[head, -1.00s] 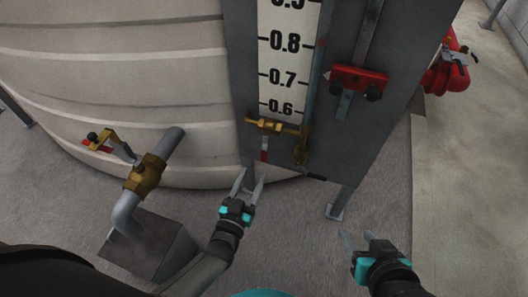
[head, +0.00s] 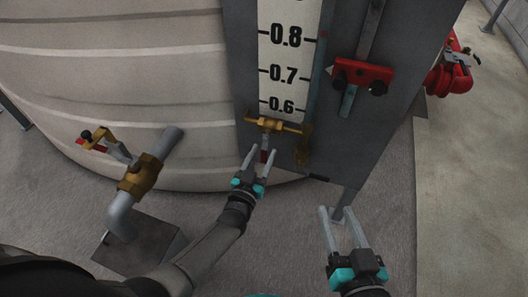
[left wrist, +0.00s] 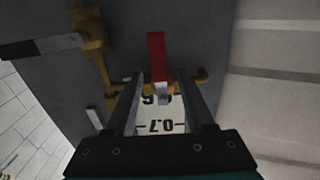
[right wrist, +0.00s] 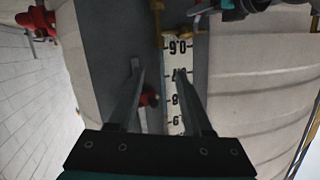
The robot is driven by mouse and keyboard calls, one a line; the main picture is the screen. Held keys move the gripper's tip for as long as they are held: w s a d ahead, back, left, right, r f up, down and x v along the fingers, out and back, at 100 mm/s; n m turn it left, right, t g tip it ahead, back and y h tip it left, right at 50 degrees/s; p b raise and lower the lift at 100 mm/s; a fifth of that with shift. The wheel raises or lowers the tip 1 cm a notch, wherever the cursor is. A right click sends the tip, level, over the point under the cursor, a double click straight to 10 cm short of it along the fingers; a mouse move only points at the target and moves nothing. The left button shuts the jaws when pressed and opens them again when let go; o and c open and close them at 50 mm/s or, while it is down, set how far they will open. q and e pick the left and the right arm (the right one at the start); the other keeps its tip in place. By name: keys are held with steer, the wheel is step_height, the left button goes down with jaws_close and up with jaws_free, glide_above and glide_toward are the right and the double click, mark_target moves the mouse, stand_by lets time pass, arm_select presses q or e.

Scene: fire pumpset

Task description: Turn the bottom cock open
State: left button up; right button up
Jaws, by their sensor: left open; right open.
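The bottom cock (head: 276,125) is a brass fitting under the 0.6 mark of the level gauge, with a red-tipped lever (head: 264,156) hanging below it. In the left wrist view the red lever (left wrist: 156,56) stands between and beyond the finger lines. My left gripper (head: 262,152) is open, its fingertips just below the cock and either side of the lever in the picture; contact cannot be told. My right gripper (head: 338,210) is open and empty, lower right of the cock, near the panel's foot; it also shows in the right wrist view (right wrist: 163,68).
A second brass valve (head: 303,150) with a dark lever sits right beside the cock. A red block (head: 362,77) is on the grey panel. A brass pipe valve (head: 140,176) stands at left before the pale tank (head: 120,80). The floor right of the panel is clear.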

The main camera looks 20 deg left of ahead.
arm_select(q)
steer(key=shift+w+b, duration=0.35)
steer(key=shift+w, duration=0.55)
arm_select(e)
steer(key=shift+s+a+r+t, duration=0.35)
steer(key=shift+r+t, duration=0.15)
steer(key=shift+t, duration=0.3)
arm_select(q)
steer(key=shift+c, duration=0.4)
jaws_close()
